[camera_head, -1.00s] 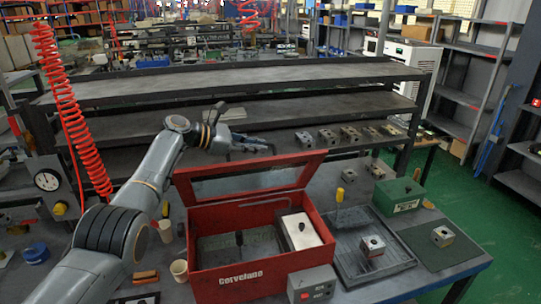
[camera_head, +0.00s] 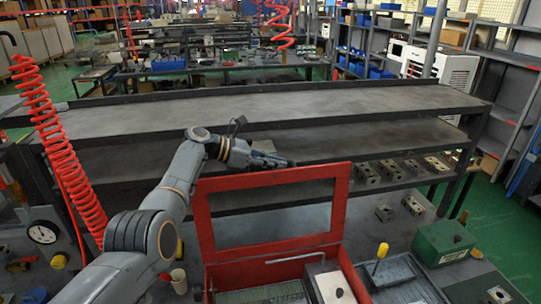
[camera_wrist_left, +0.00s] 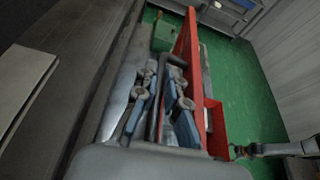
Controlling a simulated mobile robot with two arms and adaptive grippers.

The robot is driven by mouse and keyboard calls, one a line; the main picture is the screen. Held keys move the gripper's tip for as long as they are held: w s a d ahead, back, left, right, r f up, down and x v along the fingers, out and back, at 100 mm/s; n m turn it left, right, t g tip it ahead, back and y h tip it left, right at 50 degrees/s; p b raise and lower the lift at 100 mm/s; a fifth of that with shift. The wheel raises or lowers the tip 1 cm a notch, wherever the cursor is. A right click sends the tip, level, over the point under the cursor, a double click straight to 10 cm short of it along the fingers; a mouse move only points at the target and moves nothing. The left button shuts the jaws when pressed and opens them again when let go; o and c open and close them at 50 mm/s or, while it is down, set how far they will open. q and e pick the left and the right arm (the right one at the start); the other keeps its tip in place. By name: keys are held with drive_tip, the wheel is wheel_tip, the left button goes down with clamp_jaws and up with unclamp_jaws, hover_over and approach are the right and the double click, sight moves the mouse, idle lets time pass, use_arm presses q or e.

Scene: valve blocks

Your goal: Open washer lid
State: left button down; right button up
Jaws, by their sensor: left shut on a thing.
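The red washer (camera_head: 222,278) stands on the bench at the front, cut off by the bottom edge of the head view. Its red-framed lid (camera_head: 203,222) is raised to nearly upright. The lid also shows edge-on in the left wrist view (camera_wrist_left: 190,38). My left gripper (camera_head: 284,161) is behind the lid's top edge. In the left wrist view its blue-grey fingers (camera_wrist_left: 163,98) lie along the lid, with a dark bar by their tips. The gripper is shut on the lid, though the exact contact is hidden.
A grey shelf rack (camera_head: 250,110) stands close behind the lid, with several metal valve blocks (camera_head: 410,167) at its right. A green box (camera_head: 443,243) and a grey tray (camera_head: 412,290) are right of the washer. A red coiled hose (camera_head: 62,150) hangs at left.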

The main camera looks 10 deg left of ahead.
use_arm(q)
drive_tip(key=shift+s+f, duration=0.1)
drive_tip(key=shift+f, duration=0.5)
drive_tip(key=shift+s, duration=0.2)
drive_tip(key=c, duration=1.5)
unclamp_jaws()
drive_tip(key=shift+o, duration=0.5)
drive_tip(key=shift+w+r, duration=0.15)
drive_tip(key=shift+w, duration=0.05)
drive_tip(key=shift+a+r, duration=0.25)
drive_tip(key=shift+a, duration=0.15)
drive_tip(key=v, duration=1.1)
drive_tip(key=shift+a, duration=0.15)
